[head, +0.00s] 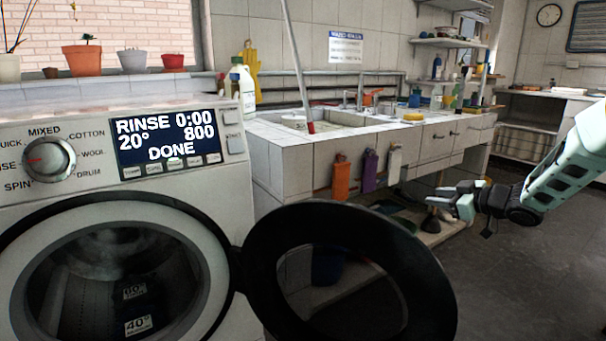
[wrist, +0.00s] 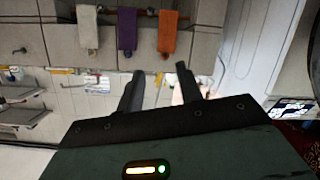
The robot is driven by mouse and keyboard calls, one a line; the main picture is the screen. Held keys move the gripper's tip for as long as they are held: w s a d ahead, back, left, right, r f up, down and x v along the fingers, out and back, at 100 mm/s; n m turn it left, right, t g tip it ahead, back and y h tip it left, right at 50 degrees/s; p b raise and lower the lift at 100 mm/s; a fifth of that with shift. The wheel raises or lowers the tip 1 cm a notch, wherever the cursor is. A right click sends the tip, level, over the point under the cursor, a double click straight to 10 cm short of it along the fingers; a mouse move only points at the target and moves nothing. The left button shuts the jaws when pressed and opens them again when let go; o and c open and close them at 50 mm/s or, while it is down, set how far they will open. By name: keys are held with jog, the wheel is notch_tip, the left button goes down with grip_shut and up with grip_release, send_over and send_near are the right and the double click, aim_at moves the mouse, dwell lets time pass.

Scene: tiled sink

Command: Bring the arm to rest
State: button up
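My gripper (head: 436,195) hangs in free air at the right of the head view, in front of the tiled sink unit and to the right of the open washer door. My pale arm reaches in from the right edge. In the wrist view my gripper (wrist: 160,71) shows two dark fingers set apart with nothing held between them. That view looks upside down.
A washing machine (head: 215,190) stands at left, its round door (head: 265,245) swung open toward the middle. Orange, purple and white cloths (head: 369,170) hang on the tiled sink unit (head: 285,160). Shelves (head: 445,42) stand behind. The floor at lower right is clear.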

jog(key=s+a+f+m+g+h, duration=0.15)
jog(key=s+m+g+h, duration=0.3)
jog(key=s, duration=1.25)
jog(key=s+a+f+m+g+h, duration=0.1)
jog(key=s+a+m+g+h, duration=0.3)
jog(key=s, duration=1.4)
jog(key=s+a+r+n+g+y, duration=0.15)
jog(key=s+a+n+g, duration=0.35)
jog(key=s+a, duration=1.2)
notch_tip(320, 180, up, 30)
jog(key=w+n+t+p, duration=0.1)
jog(key=w+p, duration=0.1)
jog(key=p, duration=2.7)
jog(key=shift+a+f, duration=0.25)
jog(key=shift+a, duration=0.05)
